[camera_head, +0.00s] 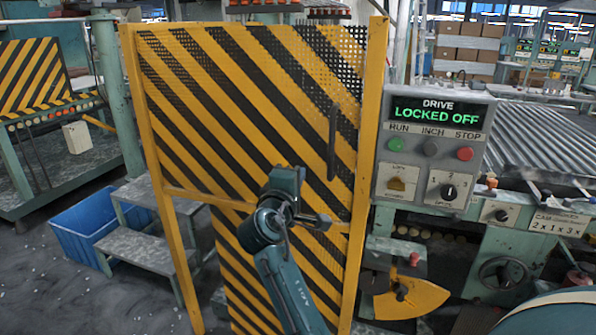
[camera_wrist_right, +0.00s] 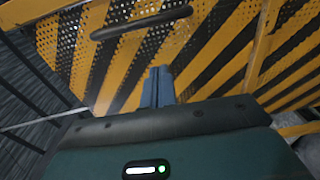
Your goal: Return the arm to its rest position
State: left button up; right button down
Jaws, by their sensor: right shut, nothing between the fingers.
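My right arm comes up from the bottom middle of the head view, in front of a striped yellow-and-black guard gate (camera_head: 190,110). My right gripper (camera_head: 322,222) points to the right there, below the gate's dark vertical handle (camera_head: 332,142) and apart from it. In the right wrist view its fingers (camera_wrist_right: 158,85) are together and empty. The gate's striped panel (camera_wrist_right: 215,50) and the handle (camera_wrist_right: 140,23) show beyond them. Whether the gripper touches the gate is hard to tell. My left gripper is not in view.
A control box (camera_head: 433,148) reading "DRIVE LOCKED OFF" stands right of the gate, with a yellow quadrant plate (camera_head: 412,298) below it. Grey steps (camera_head: 140,255) and a blue bin (camera_head: 85,228) are at the left. Open floor shows at the lower left.

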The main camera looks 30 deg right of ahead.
jog(key=s+a+f+y, duration=0.3)
jog(key=f, duration=0.4)
jog(key=s+a+f+t+y+p, duration=0.1)
jog(key=s+a+f+y, duration=0.2)
jog(key=f, duration=0.4)
jog(key=s+a+f+y, duration=0.3)
jog(key=f+y, duration=0.1)
jog(key=f, duration=0.4)
jog(key=s+a+f+m+g+y, duration=0.1)
jog(key=s+a+f+m+y, duration=0.1)
jog(key=s, duration=0.4)
jog(key=s+a+f+m+y, duration=0.1)
jog(key=s+a+f+y, duration=0.1)
jog(key=s, duration=0.4)
jog(key=s+a+f+m+g+y+p, duration=0.1)
jog(key=s+a+f+m+y, duration=0.1)
jog(key=s+a+f, duration=0.2)
jog(key=s+f, duration=0.1)
jog(key=s, duration=0.1)
jog(key=shift+s+a+m+g+y, duration=0.3)
jog(key=shift+s+a, duration=0.05)
jog(key=shift+s, duration=0.05)
jog(key=shift+d, duration=0.1)
